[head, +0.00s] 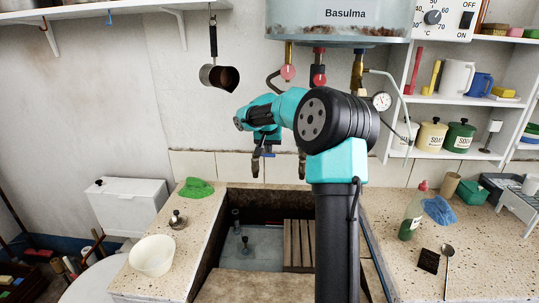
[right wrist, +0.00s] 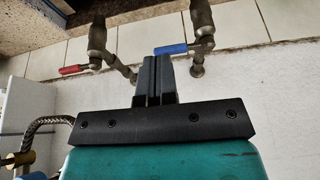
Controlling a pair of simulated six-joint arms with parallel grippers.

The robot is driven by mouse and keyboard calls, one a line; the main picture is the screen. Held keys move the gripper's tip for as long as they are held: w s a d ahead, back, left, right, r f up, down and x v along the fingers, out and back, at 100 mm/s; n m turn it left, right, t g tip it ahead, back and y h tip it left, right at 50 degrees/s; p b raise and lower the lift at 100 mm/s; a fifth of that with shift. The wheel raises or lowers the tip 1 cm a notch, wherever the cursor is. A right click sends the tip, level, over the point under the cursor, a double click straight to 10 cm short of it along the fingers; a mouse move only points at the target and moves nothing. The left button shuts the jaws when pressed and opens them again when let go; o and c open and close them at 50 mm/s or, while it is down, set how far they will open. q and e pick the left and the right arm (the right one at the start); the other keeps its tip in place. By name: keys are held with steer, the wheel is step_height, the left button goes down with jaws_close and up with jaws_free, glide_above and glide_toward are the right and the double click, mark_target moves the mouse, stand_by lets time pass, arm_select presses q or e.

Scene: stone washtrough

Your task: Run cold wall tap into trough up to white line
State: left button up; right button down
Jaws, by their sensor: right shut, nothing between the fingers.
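The blue-lever wall tap (right wrist: 172,49) and the red-lever wall tap (right wrist: 76,70) show in the right wrist view. Both levers lie roughly crosswise to their tap bodies. My right gripper (right wrist: 154,60) is shut and empty; its tips are close to the free end of the blue lever, and I cannot tell whether they touch. In the head view my right gripper (head: 265,138) is at the wall above the trough (head: 209,240). The trough floor looks pale blue-grey; I cannot tell its water level. No stream or white line shows. My left gripper is out of view.
A water heater (head: 340,18) with red valves hangs above my arm. A saucepan (head: 219,76) hangs to the left. A wooden rack (head: 299,245) is in the trough. A white bowl (head: 152,255) and a green cloth (head: 196,188) are on the left counter, a soap bottle (head: 412,215) on the right.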

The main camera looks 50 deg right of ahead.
steer(key=shift+v, duration=2.3)
